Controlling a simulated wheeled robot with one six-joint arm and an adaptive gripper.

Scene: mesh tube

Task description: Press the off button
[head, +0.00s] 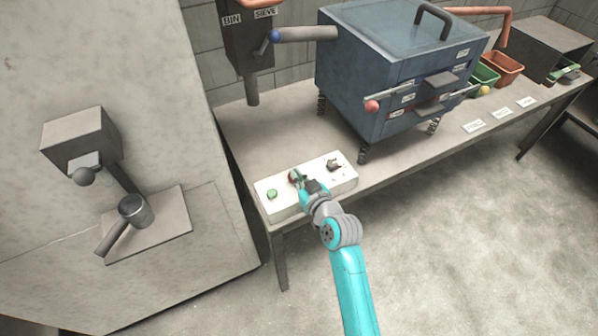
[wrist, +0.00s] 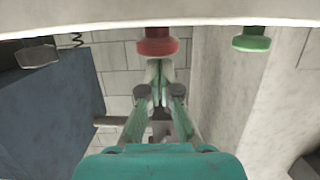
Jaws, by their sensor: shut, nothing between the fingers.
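A white control box (head: 307,184) lies on the near left corner of the bench. It carries a green button (head: 272,194) on the left, a red button (head: 293,175) in the middle and a dark knob (head: 334,164) on the right. No off label is readable. My gripper (head: 299,184) is over the middle of the box, partly covering the red button. In the wrist view, the shut, empty fingertips (wrist: 158,66) are right at the red button (wrist: 157,41); I cannot tell whether they touch. The green button (wrist: 251,40) and knob (wrist: 38,53) are to either side.
A large blue box machine (head: 385,75) on spring legs stands behind the control box. A bin and sieve unit (head: 248,40) with a blue-tipped handle is at the back left. Green and orange bins (head: 503,68) are farther right. Floor in front is clear.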

